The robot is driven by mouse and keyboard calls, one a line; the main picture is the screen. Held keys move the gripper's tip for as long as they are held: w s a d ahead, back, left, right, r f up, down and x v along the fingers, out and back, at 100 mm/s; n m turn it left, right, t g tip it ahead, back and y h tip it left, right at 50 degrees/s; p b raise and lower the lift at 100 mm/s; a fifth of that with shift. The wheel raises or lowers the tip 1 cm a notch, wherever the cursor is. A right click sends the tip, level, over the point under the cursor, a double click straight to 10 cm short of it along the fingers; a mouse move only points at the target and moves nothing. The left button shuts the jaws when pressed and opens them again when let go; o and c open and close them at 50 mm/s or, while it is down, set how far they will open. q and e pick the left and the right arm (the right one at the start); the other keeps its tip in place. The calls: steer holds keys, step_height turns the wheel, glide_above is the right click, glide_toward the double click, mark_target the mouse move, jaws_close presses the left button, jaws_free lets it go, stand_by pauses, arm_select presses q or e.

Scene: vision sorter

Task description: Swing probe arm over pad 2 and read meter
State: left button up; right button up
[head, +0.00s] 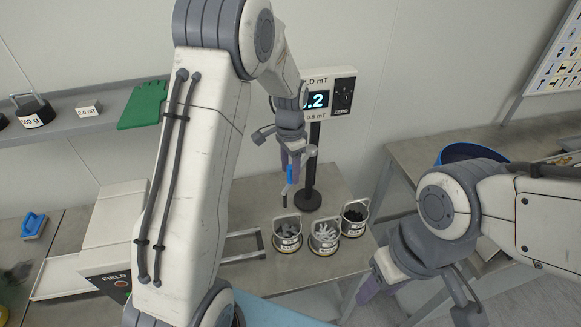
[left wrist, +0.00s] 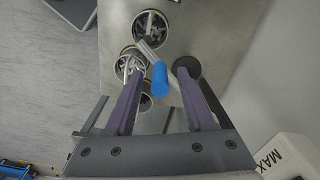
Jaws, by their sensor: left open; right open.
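The meter (head: 342,98) stands on a black post; its screen, partly hidden by my left arm, shows ".2". The probe arm appears to be the grey bar with a blue handle (head: 290,174), also in the left wrist view (left wrist: 160,77), by the post. My left gripper (head: 293,168) is open, with the blue handle between or just beyond its fingertips; contact cannot be told. No numbered pad can be made out. My right gripper (head: 415,312) is open and empty at the lower right, apart from the bench.
Three labelled metal cups (head: 287,246), (head: 323,249), (head: 355,229) with dark and grey pieces stand near the post. A white box marked FIELD (head: 113,284) is at left. A shelf (head: 75,122) holds weights and green gloves (head: 145,105). A second table (head: 405,155) is at right.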

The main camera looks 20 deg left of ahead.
arm_select(q)
jaws_close()
stand_by(1.4)
